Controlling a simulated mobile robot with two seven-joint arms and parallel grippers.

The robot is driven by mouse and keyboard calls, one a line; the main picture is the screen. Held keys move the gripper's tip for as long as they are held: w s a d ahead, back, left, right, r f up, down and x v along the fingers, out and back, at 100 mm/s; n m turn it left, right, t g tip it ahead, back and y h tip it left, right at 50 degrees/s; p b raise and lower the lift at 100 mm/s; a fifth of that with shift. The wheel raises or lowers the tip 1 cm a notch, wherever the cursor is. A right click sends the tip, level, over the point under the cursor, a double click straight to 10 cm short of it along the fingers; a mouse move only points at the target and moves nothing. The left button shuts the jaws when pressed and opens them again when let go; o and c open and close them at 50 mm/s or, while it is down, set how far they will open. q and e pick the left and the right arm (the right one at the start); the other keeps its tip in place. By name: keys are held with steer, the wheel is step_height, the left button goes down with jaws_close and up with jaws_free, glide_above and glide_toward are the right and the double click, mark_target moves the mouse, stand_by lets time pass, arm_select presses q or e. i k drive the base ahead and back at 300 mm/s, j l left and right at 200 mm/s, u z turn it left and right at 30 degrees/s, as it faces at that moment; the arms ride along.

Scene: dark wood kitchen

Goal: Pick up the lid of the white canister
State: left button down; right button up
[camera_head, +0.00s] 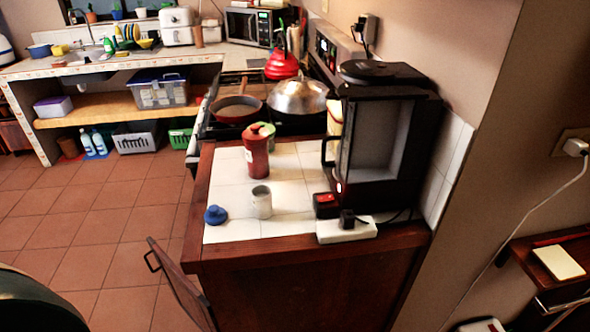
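A small white canister (261,202) stands upright on the white tiled counter (285,225), near its front. Its top looks open. A small blue round piece with a knob (215,215), which looks like a lid, lies on the counter to the left of the canister, apart from it and close to the counter's left edge. Neither of my grippers shows in this view.
A red canister (257,150) stands behind the white one. A black coffee machine (378,135), a red-switched box (326,205) and a white power strip (346,230) are to the right. A cabinet door (180,288) stands open at the counter's front left.

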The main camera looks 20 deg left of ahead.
mark_target(215, 215)
steer(key=u, duration=1.25)
